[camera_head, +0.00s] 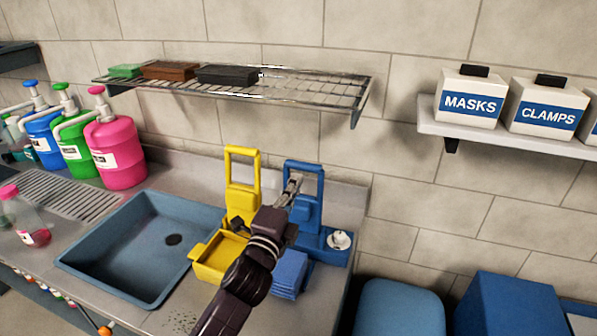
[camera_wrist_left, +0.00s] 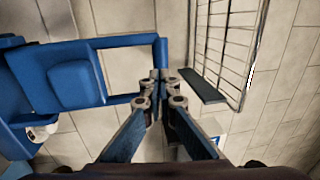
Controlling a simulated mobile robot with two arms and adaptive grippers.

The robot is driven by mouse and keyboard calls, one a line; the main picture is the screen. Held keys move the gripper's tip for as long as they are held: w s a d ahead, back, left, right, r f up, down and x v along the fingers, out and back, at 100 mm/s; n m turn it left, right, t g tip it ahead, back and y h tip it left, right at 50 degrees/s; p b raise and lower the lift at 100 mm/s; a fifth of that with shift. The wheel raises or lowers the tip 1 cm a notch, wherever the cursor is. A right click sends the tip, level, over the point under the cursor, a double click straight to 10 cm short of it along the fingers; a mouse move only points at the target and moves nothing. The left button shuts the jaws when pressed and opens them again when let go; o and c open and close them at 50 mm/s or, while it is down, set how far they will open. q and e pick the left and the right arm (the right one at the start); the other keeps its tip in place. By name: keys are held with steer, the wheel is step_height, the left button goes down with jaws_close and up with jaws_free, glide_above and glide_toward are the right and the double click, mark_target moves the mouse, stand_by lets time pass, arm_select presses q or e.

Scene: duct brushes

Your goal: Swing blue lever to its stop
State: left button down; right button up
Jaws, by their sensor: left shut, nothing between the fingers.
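The blue lever (camera_head: 304,167) is a rectangular loop handle standing upright on a blue dispenser-like body (camera_head: 309,240) at the back of the counter. In the wrist view its frame (camera_wrist_left: 122,42) lies across the upper left. My left gripper (camera_head: 295,182) is shut and empty, with its tips in front of the lever's left side. In the wrist view the closed tips (camera_wrist_left: 158,78) overlap the end bar of the loop. I cannot tell whether they touch it. My left arm hides part of the blue body. My right gripper is not in view.
A yellow unit with its own loop lever (camera_head: 242,152) stands just left. A blue sink (camera_head: 100,262) and pump bottles lie further left. Blue cloths (camera_head: 290,272) lie in front. A wire shelf (camera_head: 310,88) hangs above. Blue bins (camera_head: 400,308) are at lower right.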

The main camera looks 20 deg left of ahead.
mark_target(301, 169)
arm_select(q)
steer(key=shift+w+r, duration=0.2)
steer(key=shift+w, duration=0.9)
steer(key=shift+w, duration=0.1)
steer(key=shift+w+r, duration=0.15)
steer(key=shift+w, duration=1.3)
steer(key=shift+s+r, duration=0.1)
